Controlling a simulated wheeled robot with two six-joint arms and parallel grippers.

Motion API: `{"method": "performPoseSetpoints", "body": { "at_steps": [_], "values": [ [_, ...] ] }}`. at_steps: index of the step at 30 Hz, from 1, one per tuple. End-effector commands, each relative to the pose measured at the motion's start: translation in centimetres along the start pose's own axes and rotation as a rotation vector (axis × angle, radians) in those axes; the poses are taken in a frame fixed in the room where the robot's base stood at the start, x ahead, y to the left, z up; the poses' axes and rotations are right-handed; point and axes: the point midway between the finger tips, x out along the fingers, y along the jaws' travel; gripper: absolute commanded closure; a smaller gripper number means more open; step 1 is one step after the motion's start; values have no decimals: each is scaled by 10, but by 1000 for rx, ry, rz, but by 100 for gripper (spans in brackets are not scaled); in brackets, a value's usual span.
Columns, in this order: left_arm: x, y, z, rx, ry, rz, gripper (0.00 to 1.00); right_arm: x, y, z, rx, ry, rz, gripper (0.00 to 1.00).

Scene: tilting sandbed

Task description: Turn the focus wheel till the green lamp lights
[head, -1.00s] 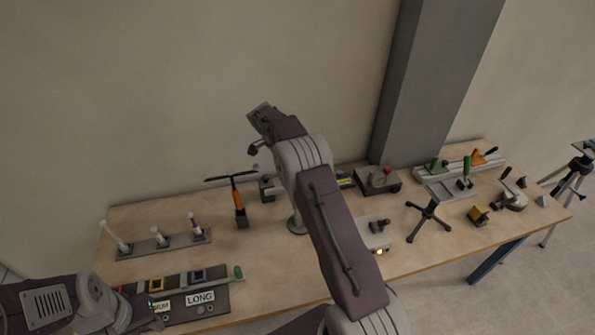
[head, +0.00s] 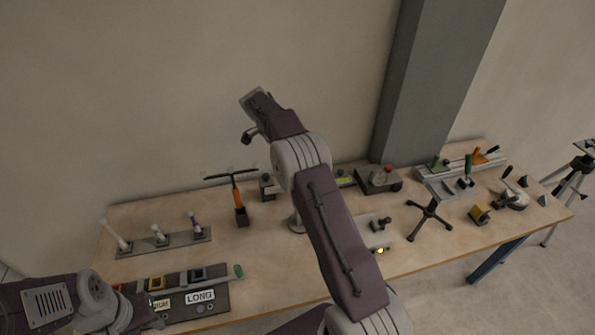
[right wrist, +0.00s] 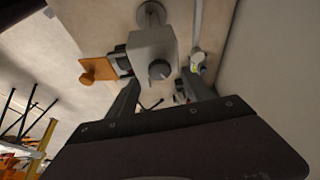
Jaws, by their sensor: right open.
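In the right wrist view a grey box (right wrist: 152,48) on a post with a round base (right wrist: 151,13) carries a dark round knob (right wrist: 159,69), which looks like the focus wheel. An orange plate with a round orange knob (right wrist: 98,69) is on its left side. My right gripper (right wrist: 161,79) is open, its fingers on either side of the dark knob; I cannot tell whether they touch it. In the head view my right arm hides most of this device; its round base (head: 296,224) shows. No lit green lamp shows. My left gripper (head: 144,311) is at the lower left, its jaws unclear.
A small yellow light glows on a pale box (head: 374,236) right of my right arm. A grey column (head: 425,80) rises behind the bench.

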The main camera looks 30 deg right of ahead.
Motion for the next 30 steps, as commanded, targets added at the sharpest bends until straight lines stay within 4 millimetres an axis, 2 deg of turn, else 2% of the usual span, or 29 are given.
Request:
{"method": "performPoseSetpoints", "body": {
  "at_steps": [3, 8, 24, 26, 28, 30],
  "values": [
    [-1, 0, 0, 0, 0, 0, 64, -27, -1, 0, 1, -1, -5, 41],
    [-6, 0, -1, 0, 0, 0, 64, -48, 0, 0, 0, 0, -2, 41],
    [-3, 0, 0, 0, 0, 0, 64, -51, 0, 1, 0, 0, -5, 41],
    [-1, 0, 0, 0, 0, 0, 64, -63, -2, -2, 8, -4, -32, 41],
    [3, 0, 0, 0, 0, 0, 64, -86, -1, -10, 23, -12, -79, 41],
    [8, 0, 1, 0, 0, 0, 64, -100, 17, -14, 14, -18, -73, 41]
  ]
}}
